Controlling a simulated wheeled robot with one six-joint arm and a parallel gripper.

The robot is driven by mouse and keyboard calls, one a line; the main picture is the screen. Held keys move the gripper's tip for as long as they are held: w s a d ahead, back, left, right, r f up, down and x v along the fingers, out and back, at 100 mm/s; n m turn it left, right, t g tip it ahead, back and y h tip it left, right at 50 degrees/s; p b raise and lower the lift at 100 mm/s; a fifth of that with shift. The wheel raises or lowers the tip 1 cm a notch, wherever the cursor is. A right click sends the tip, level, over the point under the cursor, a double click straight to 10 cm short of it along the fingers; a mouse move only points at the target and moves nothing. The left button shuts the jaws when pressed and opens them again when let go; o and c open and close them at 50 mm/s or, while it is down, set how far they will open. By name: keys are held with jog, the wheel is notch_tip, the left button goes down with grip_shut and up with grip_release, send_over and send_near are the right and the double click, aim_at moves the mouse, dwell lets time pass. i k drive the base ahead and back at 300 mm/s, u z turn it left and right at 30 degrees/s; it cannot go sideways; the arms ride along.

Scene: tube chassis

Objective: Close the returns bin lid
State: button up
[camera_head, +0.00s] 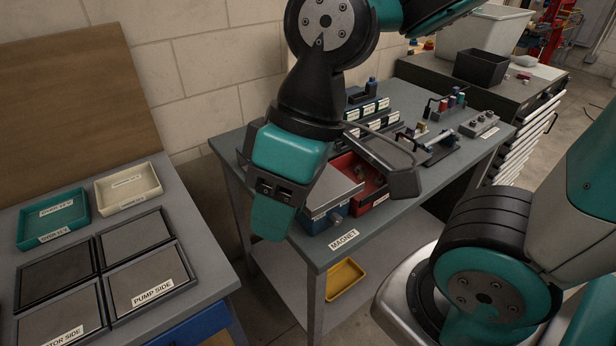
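A red open-topped bin (352,168) stands on the grey workbench, partly hidden behind my arm. Small items show inside it; I cannot read its label. A flat grey panel (336,188) lies at its left over a blue container (325,218); I cannot tell whether this panel is a lid. A dark grey plate-like part (401,183) with a thin bar hangs in front of the red bin's right side; what it belongs to is unclear. My gripper (272,212) points down at the left of these, before the bench's left edge. Its finger gap is not visible.
A label reading MAGNET (343,240) is on the bench's front edge. Racks (372,112) and small tools stand behind the bins. A yellow tray (345,279) is on the lower shelf. A table with a teal tray (54,217) and dark pads stands at left.

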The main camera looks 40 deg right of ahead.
aim_at(398, 158)
jog(key=z, duration=1.25)
jog(key=k, duration=0.55)
jog(key=z, duration=0.55)
jog(key=i, duration=1)
jog(key=u, duration=0.6)
